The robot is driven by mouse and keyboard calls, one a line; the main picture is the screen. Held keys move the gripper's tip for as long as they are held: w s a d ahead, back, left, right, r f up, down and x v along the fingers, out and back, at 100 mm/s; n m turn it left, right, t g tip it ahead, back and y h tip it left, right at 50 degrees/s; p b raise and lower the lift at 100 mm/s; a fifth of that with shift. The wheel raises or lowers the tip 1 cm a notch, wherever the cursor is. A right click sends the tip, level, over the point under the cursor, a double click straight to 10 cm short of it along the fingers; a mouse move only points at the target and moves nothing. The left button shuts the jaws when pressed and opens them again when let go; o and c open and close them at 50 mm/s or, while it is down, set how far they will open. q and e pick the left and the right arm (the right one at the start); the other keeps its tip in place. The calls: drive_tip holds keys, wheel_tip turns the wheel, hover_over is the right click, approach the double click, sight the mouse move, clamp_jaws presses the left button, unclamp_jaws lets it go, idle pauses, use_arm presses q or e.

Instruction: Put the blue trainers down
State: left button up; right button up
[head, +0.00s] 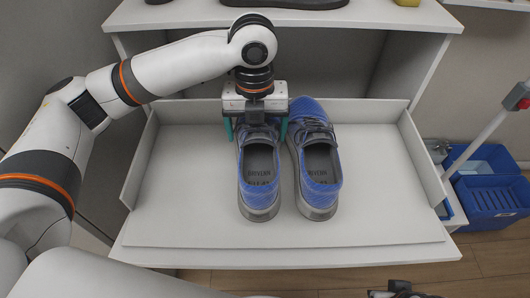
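The pair of blue trainers with grey soles sits side by side on a white pull-out shelf (385,215), heels toward me. The left trainer (259,190) and the right trainer (320,175) stand upright, close together. My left gripper (256,130) is over the front of the left trainer, pointing down. Its teal fingers are wide apart, one on each side of that trainer, the right one between the two shoes. The left trainer's toe is hidden under the gripper. Whether the fingers touch the shoe is hard to see. My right gripper cannot be made out.
The shelf has low raised walls at its sides and back. A higher white shelf (400,15) with dark footwear (290,3) is above and behind. Blue bins (490,195) and a slanted pole (480,145) stand at the right. The shelf is bare on both sides of the shoes.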

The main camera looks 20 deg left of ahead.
sight(257, 150)
use_arm(q)
drive_tip(key=shift+f, duration=0.8)
wheel_tip(257, 150, down, 5)
drive_tip(key=shift+b, duration=0.9)
drive_tip(key=o, duration=1.2)
use_arm(e)
drive_tip(key=shift+s+f, duration=0.25)
drive_tip(key=shift+f, duration=0.2)
use_arm(q)
wheel_tip(257, 150, up, 5)
drive_tip(key=shift+r+p, duration=0.2)
drive_tip(key=shift+p, duration=0.85)
wheel_tip(257, 150, up, 6)
drive_tip(key=shift+f+p, duration=0.2)
drive_tip(key=shift+p, duration=0.6)
drive_tip(key=shift+r, duration=0.55)
use_arm(e)
drive_tip(key=x, duration=0.5)
drive_tip(key=shift+w, duration=0.1)
